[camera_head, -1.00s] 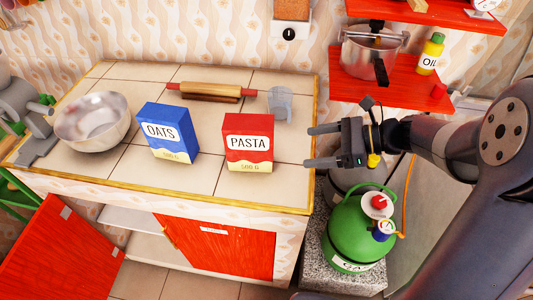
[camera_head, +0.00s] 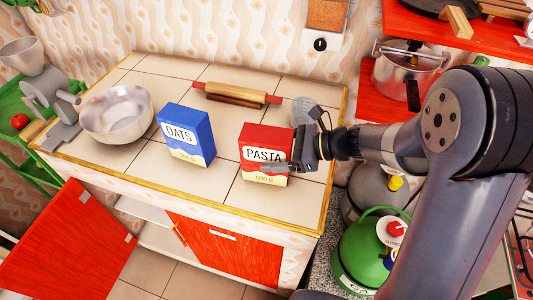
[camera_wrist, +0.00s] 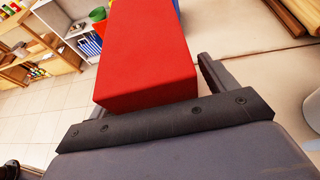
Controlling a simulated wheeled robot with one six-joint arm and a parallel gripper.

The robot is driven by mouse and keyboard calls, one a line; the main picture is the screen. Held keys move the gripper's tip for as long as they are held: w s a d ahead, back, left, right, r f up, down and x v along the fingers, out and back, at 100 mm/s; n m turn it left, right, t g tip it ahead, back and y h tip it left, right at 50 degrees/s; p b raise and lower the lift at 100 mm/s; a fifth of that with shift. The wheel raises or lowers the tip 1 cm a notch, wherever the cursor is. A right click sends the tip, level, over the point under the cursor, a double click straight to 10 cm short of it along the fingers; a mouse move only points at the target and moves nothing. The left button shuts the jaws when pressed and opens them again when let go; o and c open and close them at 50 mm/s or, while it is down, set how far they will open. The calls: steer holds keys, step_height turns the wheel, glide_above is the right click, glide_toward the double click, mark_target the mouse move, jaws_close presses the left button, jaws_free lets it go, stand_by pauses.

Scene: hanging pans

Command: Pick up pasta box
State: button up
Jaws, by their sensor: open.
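The red pasta box (camera_head: 263,148) stands upright on the tiled counter (camera_head: 217,193), right of the blue oats box. My gripper (camera_head: 280,168) is open at the right side of the pasta box, with one finger showing across the front of its lower label. In the wrist view the red box (camera_wrist: 147,50) lies straight ahead. One finger (camera_wrist: 211,75) shows at the box's right; the other is partly seen to the left. Whether the fingers touch the box cannot be told.
The blue oats box (camera_head: 186,135) stands close to the left. A metal bowl (camera_head: 117,114) sits at the counter's left. A rolling pin (camera_head: 237,94) and a grey mug (camera_head: 303,110) are behind. The green gas bottle (camera_head: 365,252) stands below, right of the counter.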

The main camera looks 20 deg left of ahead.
steer(key=shift+c, duration=0.2)
steer(key=shift+a, duration=0.1)
steer(key=c, duration=1.4)
